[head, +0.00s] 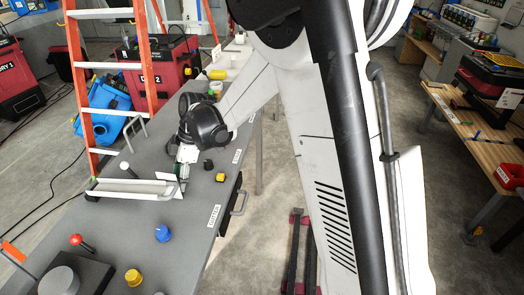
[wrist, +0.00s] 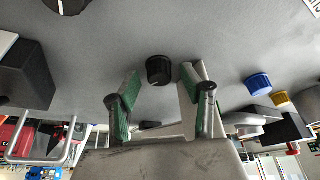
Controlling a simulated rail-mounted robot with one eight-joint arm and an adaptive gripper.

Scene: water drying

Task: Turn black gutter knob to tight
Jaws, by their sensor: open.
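In the wrist view a small black knob (wrist: 159,70) stands on the grey tabletop, framed between the two green-padded fingers of my gripper (wrist: 160,84). The fingers are open, with a visible gap on each side of the knob; contact with it does not show. In the head view my gripper (head: 183,168) is low over the table at the right end of the white gutter (head: 128,189). A dark knob (head: 208,164) shows just right of my gripper there; I cannot tell whether it is the framed one. A larger black knob with a white line (wrist: 72,5) is at the wrist view's top edge.
A blue knob (head: 163,233), a yellow knob (head: 133,277) and a red-topped lever (head: 77,240) stand nearer on the table (head: 110,232). A small yellow-and-black piece (head: 220,177) is near the right edge. An orange ladder (head: 80,75) stands behind.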

